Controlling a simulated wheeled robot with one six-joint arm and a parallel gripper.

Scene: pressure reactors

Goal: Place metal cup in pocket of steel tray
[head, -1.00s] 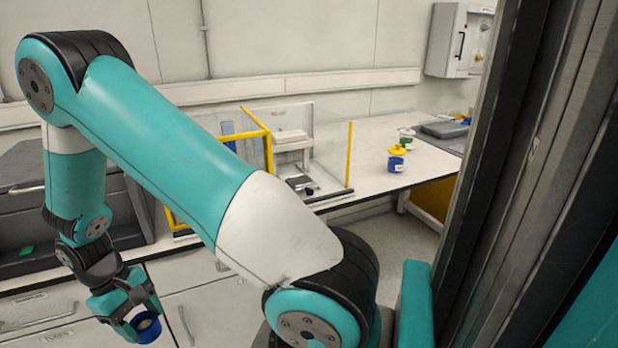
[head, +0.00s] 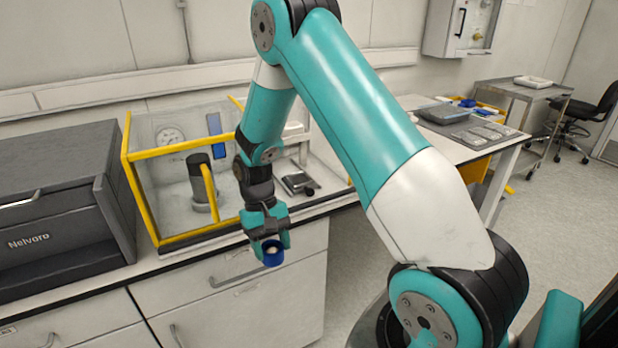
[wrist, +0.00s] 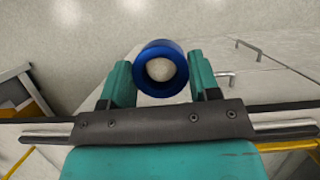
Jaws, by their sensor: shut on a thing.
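The metal cup (head: 273,261) shows as a small blue cup with pale contents. My gripper (head: 272,243) is shut on it and holds it in the air in front of the bench drawers. In the wrist view, the cup (wrist: 160,45) sits between the two teal fingers of my gripper (wrist: 161,75), its round opening facing the camera. A grey metallic tray (head: 458,137) with several pale recessed shapes lies on the bench at the right and looks like the steel tray. It is well to the right of my gripper, beyond my arm. Its pockets are too small to make out clearly.
A yellow-framed clear enclosure (head: 140,205) with a gauge and a dark cylinder stands behind my gripper. A dark grey cabinet (head: 60,205) is at left. Another grey tray (head: 443,113) lies behind the steel tray. A metal cart (head: 520,92) stands far right. Floor (head: 560,230) at right is open.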

